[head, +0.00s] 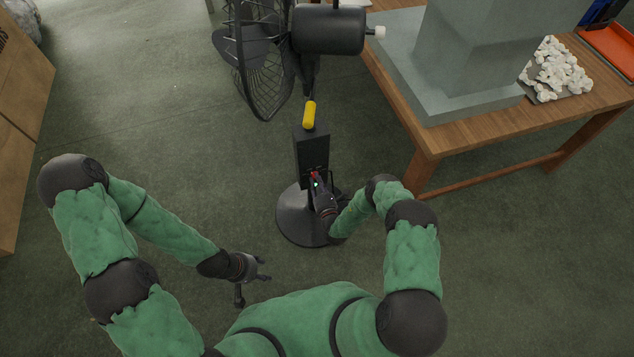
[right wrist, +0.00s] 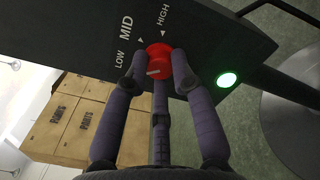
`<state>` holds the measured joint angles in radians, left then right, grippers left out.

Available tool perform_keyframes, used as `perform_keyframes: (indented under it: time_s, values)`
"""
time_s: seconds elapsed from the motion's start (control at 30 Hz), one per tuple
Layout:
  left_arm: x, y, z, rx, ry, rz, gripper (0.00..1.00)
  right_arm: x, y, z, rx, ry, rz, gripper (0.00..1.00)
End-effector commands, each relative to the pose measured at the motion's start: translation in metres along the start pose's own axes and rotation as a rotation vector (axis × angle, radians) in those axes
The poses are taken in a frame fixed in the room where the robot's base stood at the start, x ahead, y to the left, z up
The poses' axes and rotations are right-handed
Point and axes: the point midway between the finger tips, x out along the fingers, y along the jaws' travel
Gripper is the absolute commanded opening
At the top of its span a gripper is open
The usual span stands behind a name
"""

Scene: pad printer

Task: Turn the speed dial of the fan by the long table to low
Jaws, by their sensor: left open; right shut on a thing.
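The black fan stands beside the long table (head: 440,140), with its control box (head: 311,152) on a post above a round base (head: 295,225). The red speed dial (right wrist: 158,55) is on the box face, beside the printed words LOW, MID and HIGH. A pale mark shows on the dial, but I cannot tell which setting it points to. My right gripper (head: 317,180) is shut on the dial; in the right wrist view its fingers (right wrist: 160,68) sit on both sides of it. My left gripper (head: 258,280) is open and empty, low above the floor left of the fan base.
A green light (right wrist: 227,79) glows on the box beside the dial. A yellow part (head: 309,115) sits atop the box, below the fan's motor (head: 328,30) and cage (head: 262,60). A grey machine (head: 470,60) stands on the table.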

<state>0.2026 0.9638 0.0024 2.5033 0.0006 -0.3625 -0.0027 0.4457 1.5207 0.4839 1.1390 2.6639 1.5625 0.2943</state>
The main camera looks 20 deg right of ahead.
Motion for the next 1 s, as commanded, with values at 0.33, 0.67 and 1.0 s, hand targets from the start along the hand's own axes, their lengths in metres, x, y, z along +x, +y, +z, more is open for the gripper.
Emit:
perform_keyframes:
  time_s: [0.33,0.67,1.0]
  values:
    - [0.005,-0.0018,-0.0002,0.0,0.0,0.0,0.5,-0.0009,-0.0007,-0.0024,0.181,0.005,-0.004,0.0]
    - [0.0058,-0.0021,-0.0002,0.0,0.0,0.0,0.5,-0.0014,0.0,-0.0031,0.229,0.007,-0.004,0.0]
    - [0.0058,-0.0021,-0.0002,0.0,0.0,0.0,0.5,-0.0016,0.0003,-0.0035,0.23,0.008,-0.004,0.34]
